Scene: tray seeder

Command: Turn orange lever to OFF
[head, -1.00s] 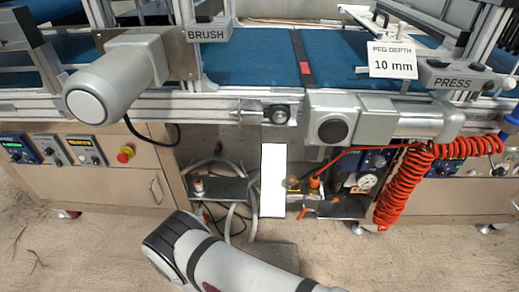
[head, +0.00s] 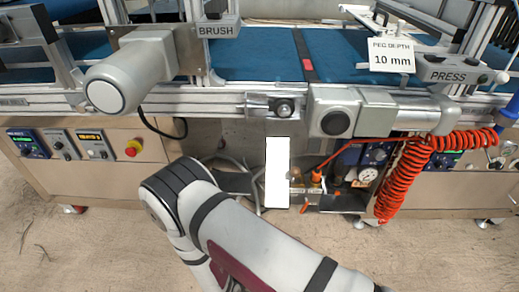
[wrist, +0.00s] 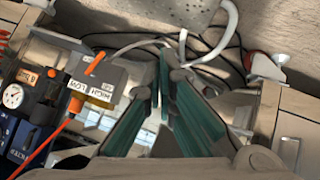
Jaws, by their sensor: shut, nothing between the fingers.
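An orange lever (wrist: 95,63) sits on a grey box at the left of the wrist view, beside a label (wrist: 92,90) reading HIGH and LOW. I cannot read OFF anywhere. In the head view, small orange parts (head: 316,177) show under the machine, right of a white panel; which one is the lever is unclear. My gripper (wrist: 167,65) is shut and empty, its teal-padded fingers in the middle of the wrist view, right of the lever and apart from it in the picture. In the head view my gripper is not visible; my arm crosses the lower middle.
The white panel (head: 277,172) hangs beside the fittings. A red coiled hose (head: 405,180) hangs to the right. Orange tubing (wrist: 42,150) and a gauge (wrist: 14,96) lie left in the wrist view. Grey hoses (wrist: 225,35) loop above the fingers. Cabinets (head: 95,175) flank the opening.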

